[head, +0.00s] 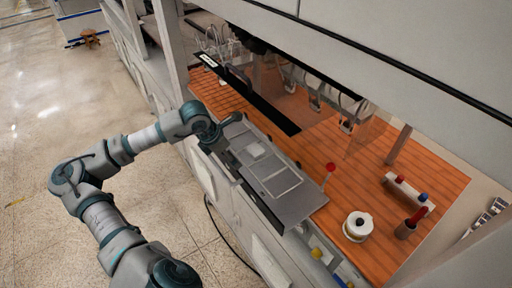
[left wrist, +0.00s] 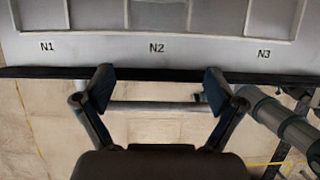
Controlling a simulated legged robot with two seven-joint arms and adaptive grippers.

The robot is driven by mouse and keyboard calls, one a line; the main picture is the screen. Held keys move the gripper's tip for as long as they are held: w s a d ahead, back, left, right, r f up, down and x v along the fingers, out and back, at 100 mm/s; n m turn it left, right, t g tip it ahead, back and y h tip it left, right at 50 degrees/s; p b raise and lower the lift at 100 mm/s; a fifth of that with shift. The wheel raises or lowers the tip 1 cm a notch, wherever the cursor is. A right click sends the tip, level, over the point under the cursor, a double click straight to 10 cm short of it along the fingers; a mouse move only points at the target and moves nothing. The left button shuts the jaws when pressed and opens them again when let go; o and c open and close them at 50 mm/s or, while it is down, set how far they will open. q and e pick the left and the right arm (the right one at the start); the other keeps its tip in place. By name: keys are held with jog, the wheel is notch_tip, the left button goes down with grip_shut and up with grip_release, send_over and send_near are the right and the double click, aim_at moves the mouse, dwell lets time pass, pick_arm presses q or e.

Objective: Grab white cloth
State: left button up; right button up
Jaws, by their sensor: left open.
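A grey metal tray (head: 304,208) with several shallow compartments lies along the front edge of the wooden worktop. A small pale square (head: 256,150), which looks like the white cloth, lies in its middle part. In the head view, my left gripper (head: 222,131) is at the tray's left side, partly hidden. My right gripper is not in view.
The wooden worktop (head: 335,145) holds a white roll (head: 357,226), a red-handled item (head: 410,222) and a rack with red and blue knobs (head: 409,191). A red-tipped pin (head: 328,172) stands by the tray. Hooks hang from the gantry above.

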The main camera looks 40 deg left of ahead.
aim_at(256, 148)
pick_arm(q)
jog(key=w, duration=0.1)
jog(key=w+d+p, duration=0.1)
jog(key=w, duration=0.1)
jog(key=w+p, duration=0.1)
jog(key=w, duration=0.1)
jog(key=shift+w+d+r, duration=0.1)
jog(key=shift+d, duration=0.2)
jog(key=shift+w+a+f+p, duration=0.25)
jog(key=shift+w+a+p, duration=0.1)
jog(key=shift+w+a, duration=0.1)
jog(key=shift+w, duration=0.25)
jog(key=w+p, duration=0.1)
jog(key=w+d+p, duration=0.1)
jog(key=shift+w+r, duration=0.15)
jog(key=shift+w, duration=0.25)
jog(key=x, duration=0.3)
jog(key=shift+d+r, duration=0.1)
jog(key=shift+d, duration=0.45)
jog(key=shift+s, duration=0.1)
jog(key=shift+c, duration=1.2)
jog(key=shift+a+f, duration=0.2)
jog(key=shift+a, duration=0.2)
jog(key=c, duration=0.8)
jog(key=shift+a, duration=0.1)
jog(key=shift+s, duration=0.1)
